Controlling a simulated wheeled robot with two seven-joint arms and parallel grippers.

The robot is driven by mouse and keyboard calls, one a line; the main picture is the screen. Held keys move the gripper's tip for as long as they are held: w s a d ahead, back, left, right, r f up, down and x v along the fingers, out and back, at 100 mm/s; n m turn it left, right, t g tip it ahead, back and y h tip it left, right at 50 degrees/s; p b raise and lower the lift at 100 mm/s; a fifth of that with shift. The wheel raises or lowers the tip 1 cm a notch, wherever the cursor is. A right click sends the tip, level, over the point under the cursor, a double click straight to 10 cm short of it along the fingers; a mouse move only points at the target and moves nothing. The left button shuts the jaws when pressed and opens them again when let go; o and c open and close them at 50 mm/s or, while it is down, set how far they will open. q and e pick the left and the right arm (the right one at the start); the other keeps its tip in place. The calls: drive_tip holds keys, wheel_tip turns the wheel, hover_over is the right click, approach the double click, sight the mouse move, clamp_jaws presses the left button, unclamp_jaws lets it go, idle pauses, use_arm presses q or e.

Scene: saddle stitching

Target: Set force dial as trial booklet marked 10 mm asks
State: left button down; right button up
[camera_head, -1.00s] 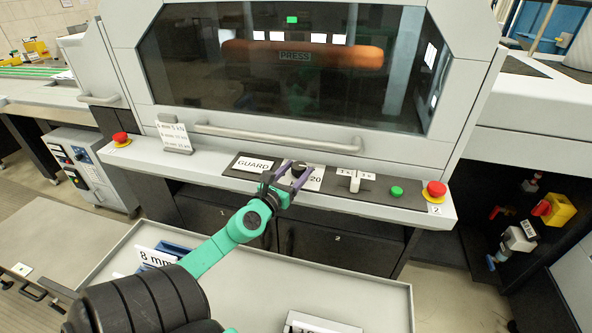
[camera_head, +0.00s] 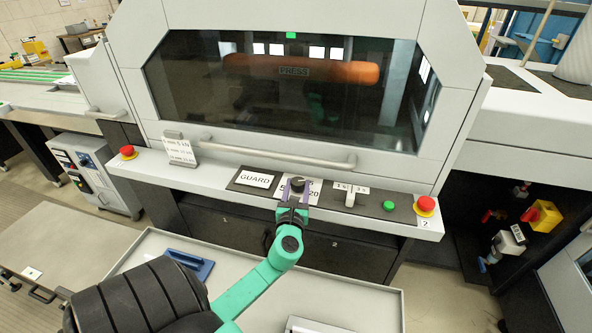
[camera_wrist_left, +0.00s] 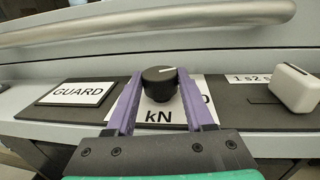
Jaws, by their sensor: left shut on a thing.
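The force dial (camera_head: 297,184) is a black round knob on a white plate on the press ledge, with "5" and "20" partly visible. In the left wrist view the dial (camera_wrist_left: 160,84) has a white pointer line directed right and slightly up; "kN" shows below, and other scale figures are covered. My left gripper (camera_head: 293,191) is shut on the dial, a purple finger on each side. A card (camera_head: 180,149) on the ledge lists mm and kN values in small print. A white object (camera_head: 312,325) at the bottom edge is cut off; I cannot read a 10 mm mark.
A GUARD label (camera_head: 255,179) lies left of the dial. A white toggle switch (camera_head: 350,199), a green button (camera_head: 389,206) and a red stop button (camera_head: 426,205) lie right. The press handle (camera_head: 275,152) runs above. A blue object (camera_head: 190,264) lies on the tray.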

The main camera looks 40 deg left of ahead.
use_arm(q)
drive_tip(key=shift+w+d+n+g+y, duration=0.1)
drive_tip(key=shift+n+g+y, duration=0.4)
drive_tip(key=shift+y, duration=0.1)
drive_tip(key=shift+w+d+n+g+y, duration=0.1)
drive_tip(key=shift+n+g+y, duration=0.4)
drive_tip(key=shift+y, duration=0.1)
drive_tip(key=shift+f+n+g+y+b, duration=0.1)
drive_tip(key=shift+n+g+y+b, duration=0.2)
drive_tip(key=shift+n+g+y, duration=0.7)
drive_tip(key=n+g+b, duration=0.1)
drive_tip(key=g, duration=0.1)
drive_tip(key=n+g+y, duration=0.1)
drive_tip(key=shift+w+d+g+y+b, duration=0.2)
drive_tip(key=shift+g+y+b, duration=0.1)
drive_tip(key=shift+g+b, duration=0.1)
drive_tip(key=shift+n+g+y+b, duration=0.3)
drive_tip(key=shift+n+g+b, duration=0.05)
drive_tip(key=shift+n+g, duration=0.4)
drive_tip(key=shift+c, duration=1.4)
unclamp_jaws()
drive_tip(key=shift+a, duration=0.1)
